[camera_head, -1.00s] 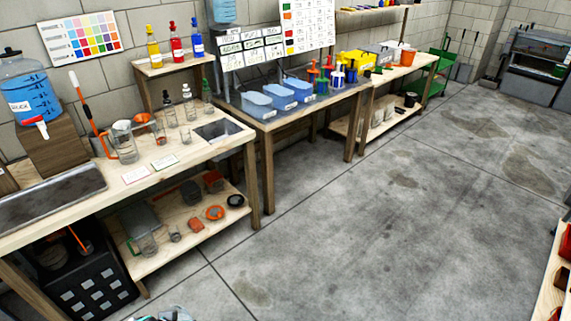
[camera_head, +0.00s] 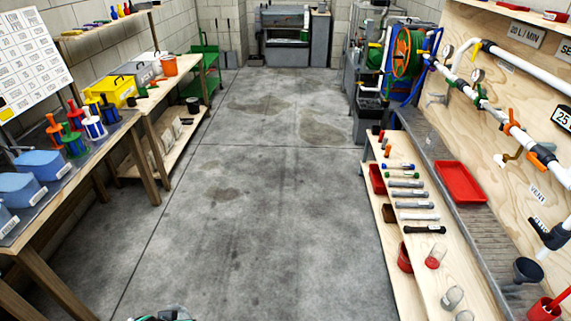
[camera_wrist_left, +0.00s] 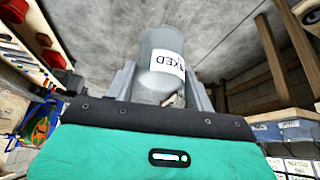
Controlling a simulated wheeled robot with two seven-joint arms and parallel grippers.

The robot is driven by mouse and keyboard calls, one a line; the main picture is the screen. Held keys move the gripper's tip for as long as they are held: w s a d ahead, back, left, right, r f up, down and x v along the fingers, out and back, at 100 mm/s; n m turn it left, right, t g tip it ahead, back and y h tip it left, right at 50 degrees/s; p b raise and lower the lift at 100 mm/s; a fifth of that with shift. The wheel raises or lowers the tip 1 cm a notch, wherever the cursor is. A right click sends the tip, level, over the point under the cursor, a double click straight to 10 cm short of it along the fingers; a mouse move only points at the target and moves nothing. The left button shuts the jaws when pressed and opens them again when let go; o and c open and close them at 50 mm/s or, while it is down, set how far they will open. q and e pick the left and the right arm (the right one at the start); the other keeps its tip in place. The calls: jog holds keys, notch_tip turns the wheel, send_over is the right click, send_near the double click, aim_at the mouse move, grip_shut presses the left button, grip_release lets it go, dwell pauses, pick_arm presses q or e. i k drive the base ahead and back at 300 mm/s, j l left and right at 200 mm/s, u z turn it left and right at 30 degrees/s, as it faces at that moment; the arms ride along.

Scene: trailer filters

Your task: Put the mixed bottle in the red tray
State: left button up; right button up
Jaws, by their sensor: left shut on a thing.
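The mixed bottle (camera_wrist_left: 157,45) is a grey, cloudy cylinder with a white label on which "XED" shows, in the left wrist view. My left gripper (camera_wrist_left: 160,88) is shut on it, with one finger on each side. The bottle's lower part is hidden behind the gripper body. The red tray (camera_head: 461,182) lies on a grey ledge at the right in the head view, well away from my gripper, and looks empty. Only a sliver of a teal part of mine shows at the bottom edge of the head view. My right gripper is in neither view.
A wooden shelf (camera_head: 435,270) with tubes, cups and small red containers stands below the grey ledge (camera_head: 446,150). A plywood board (camera_head: 520,90) with white pipes rises behind the tray. Tables with blue bins (camera_head: 40,165) line the left. The floor (camera_head: 250,200) between is clear.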

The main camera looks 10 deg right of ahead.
aim_at(463, 193)
jog(key=i+j+z, duration=0.1)
jog(key=i+z, duration=0.35)
jog(key=i, duration=0.95)
jog(key=i+z, duration=0.3)
jog(key=i, duration=0.15)
jog(key=i+j+z, duration=0.15)
jog(key=i+z, duration=0.2)
jog(key=i+j+z, duration=0.3)
jog(key=i, duration=0.15)
jog(key=i+z, duration=0.15)
jog(key=z, duration=0.25)
jog(key=i+j+z, duration=0.1)
jog(key=z, duration=0.3)
jog(key=i+j+z, duration=0.1)
jog(key=z, duration=0.3)
jog(key=i+j+z, duration=0.15)
jog(key=z, duration=0.25)
jog(key=i+j+z, duration=0.2)
jog(key=z, duration=0.2)
jog(key=i+j+z, duration=0.15)
jog(key=z, duration=0.2)
